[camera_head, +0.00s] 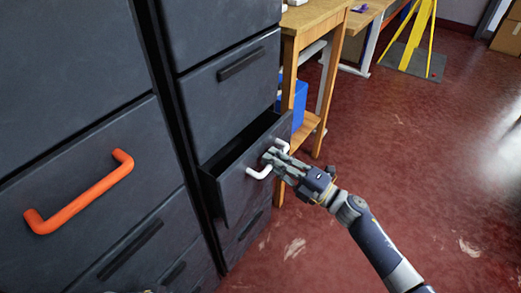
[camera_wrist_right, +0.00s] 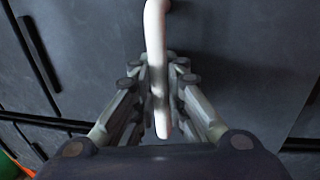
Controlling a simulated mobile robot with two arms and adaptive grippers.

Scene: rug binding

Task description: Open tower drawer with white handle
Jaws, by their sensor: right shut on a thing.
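The dark tower drawer (camera_head: 236,183) with the white handle (camera_head: 259,173) stands partly out of its cabinet, with a dark gap showing behind its front. My right gripper (camera_head: 273,158) is shut on the middle of the white handle. In the right wrist view the white handle (camera_wrist_right: 156,60) runs between the two fingers of my right gripper (camera_wrist_right: 160,110). My left gripper is not seen in either view.
A closed drawer with a dark handle (camera_head: 241,64) is above. A large drawer with an orange handle (camera_head: 80,194) is at the left. A wooden table (camera_head: 312,20) with a blue bin (camera_head: 299,104) stands behind. The red floor (camera_head: 400,150) at the right is clear.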

